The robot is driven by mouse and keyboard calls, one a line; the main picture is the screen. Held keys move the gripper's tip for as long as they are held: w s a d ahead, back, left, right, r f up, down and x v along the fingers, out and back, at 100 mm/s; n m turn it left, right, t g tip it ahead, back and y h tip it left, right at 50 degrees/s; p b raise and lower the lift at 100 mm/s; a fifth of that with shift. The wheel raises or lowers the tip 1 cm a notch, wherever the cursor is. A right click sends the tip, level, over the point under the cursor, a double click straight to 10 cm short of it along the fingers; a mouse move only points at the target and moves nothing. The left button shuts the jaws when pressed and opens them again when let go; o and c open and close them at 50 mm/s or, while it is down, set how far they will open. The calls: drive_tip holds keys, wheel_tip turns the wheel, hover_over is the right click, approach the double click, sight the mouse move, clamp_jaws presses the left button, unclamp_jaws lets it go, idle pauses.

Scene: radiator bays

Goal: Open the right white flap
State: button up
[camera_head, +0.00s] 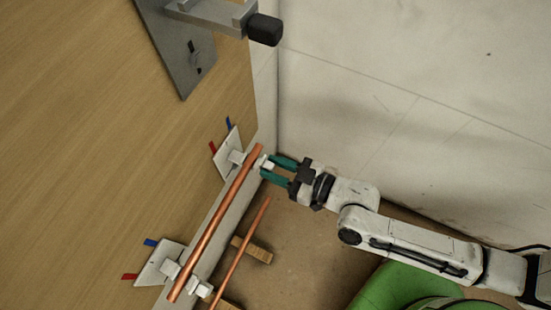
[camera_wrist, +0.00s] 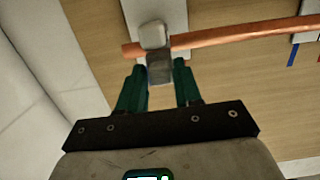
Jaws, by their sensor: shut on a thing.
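The right white flap (camera_head: 267,163) is a small block at the upper end of a copper pipe (camera_head: 215,223), in front of a white plate (camera_head: 230,153) on the wooden wall. My gripper (camera_head: 264,170) has its green fingers on both sides of that block and is shut on it. In the wrist view, a shaded grey block (camera_wrist: 159,68) sits between the fingertips of my gripper (camera_wrist: 159,66), below a paler block (camera_wrist: 153,35) at the pipe (camera_wrist: 235,32). How far the flap is turned I cannot tell. A similar white block (camera_head: 201,290) is at the pipe's lower end.
Red and blue tabs stick out from the plates, including the lower white plate (camera_head: 158,262). A second copper pipe (camera_head: 241,252) runs low beside wooden blocks (camera_head: 252,249). A grey bracket (camera_head: 205,15) with a black knob is above. A pale wall (camera_head: 420,90) borders the right.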

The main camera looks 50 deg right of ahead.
drive_tip(key=o, duration=0.9)
drive_tip(key=shift+c, duration=0.2)
drive_tip(key=v, duration=1)
drive_tip(key=shift+s, duration=0.4)
